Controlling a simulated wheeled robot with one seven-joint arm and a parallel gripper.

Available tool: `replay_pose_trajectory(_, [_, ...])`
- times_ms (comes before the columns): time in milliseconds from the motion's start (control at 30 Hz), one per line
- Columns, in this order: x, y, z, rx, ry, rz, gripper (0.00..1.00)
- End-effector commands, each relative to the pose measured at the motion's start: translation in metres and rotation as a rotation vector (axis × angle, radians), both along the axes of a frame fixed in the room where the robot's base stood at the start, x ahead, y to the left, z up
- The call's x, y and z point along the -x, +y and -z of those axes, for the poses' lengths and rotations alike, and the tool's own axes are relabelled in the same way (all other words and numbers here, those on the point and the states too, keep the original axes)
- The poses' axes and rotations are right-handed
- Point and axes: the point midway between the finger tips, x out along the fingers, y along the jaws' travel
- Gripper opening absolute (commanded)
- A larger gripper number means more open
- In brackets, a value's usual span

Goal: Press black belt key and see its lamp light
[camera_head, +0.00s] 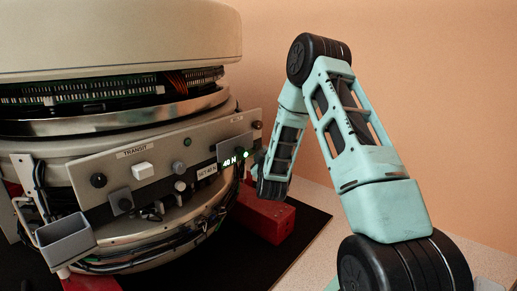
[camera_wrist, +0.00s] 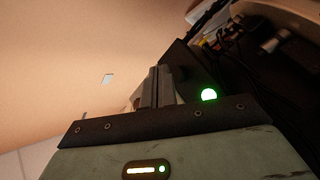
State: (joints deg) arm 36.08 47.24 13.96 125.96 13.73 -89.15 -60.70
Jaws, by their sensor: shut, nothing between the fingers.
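A grey control panel (camera_head: 160,165) runs around the round machine. In the head view my gripper (camera_head: 261,160) is at the panel's right end, its fingertips mostly hidden. In the wrist view my gripper (camera_wrist: 160,86) has its fingers shut together, with nothing seen between them. A dark surface lies just beyond them. A round green lamp (camera_wrist: 208,95) glows beside the fingers, partly cut off by the gripper body. A small green light (camera_head: 246,153) shows beside the gripper in the head view. I cannot make out the black belt key or whether the fingers touch it.
A grey open bin (camera_head: 66,238) hangs at the left. A red block (camera_head: 265,217) sits below my gripper.

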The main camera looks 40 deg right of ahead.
Motion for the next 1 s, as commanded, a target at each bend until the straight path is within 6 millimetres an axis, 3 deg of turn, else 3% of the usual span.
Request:
replay_pose_trajectory(433, [0.007, -0.001, 0.0, 0.002, 0.001, 0.0, 0.0])
replay_pose_trajectory(1000, [0.059, -0.004, 0.0, 0.002, 0.0, -0.001, 0.0])
